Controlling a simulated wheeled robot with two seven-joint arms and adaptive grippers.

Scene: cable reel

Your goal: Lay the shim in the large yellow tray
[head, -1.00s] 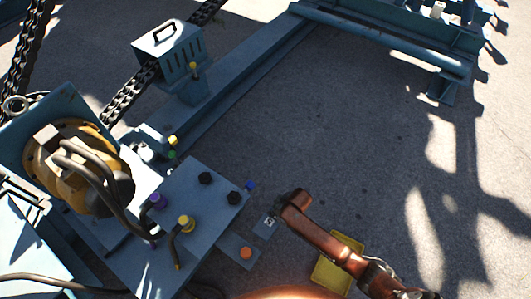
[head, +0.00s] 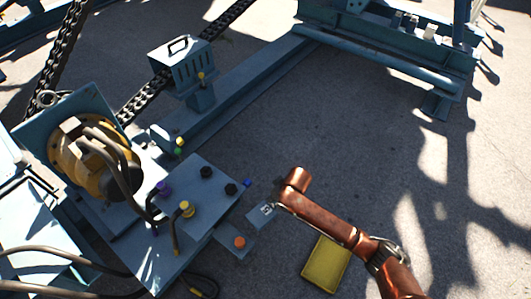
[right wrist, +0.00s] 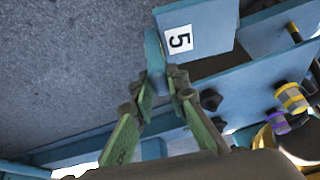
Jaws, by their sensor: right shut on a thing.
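My right gripper (right wrist: 164,87) is shut on a narrow blue piece in the right wrist view, which looks like the shim (right wrist: 154,53). The piece stands up between the fingertips, beside a blue plate with a white label reading 5 (right wrist: 205,15). In the head view my right arm comes in from the lower right, and its wrist hides the fingers and the shim. The large yellow tray (head: 327,264) lies on the ground just below this arm, and it looks empty. My left gripper is not in view.
The blue machine plate (head: 190,215) with dark bolts and yellow and purple knobs stands left of my right arm. An orange button (head: 239,242) sits on a lower ledge. A chain guard box (head: 183,66) and long beam are behind. Open ground lies around the tray.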

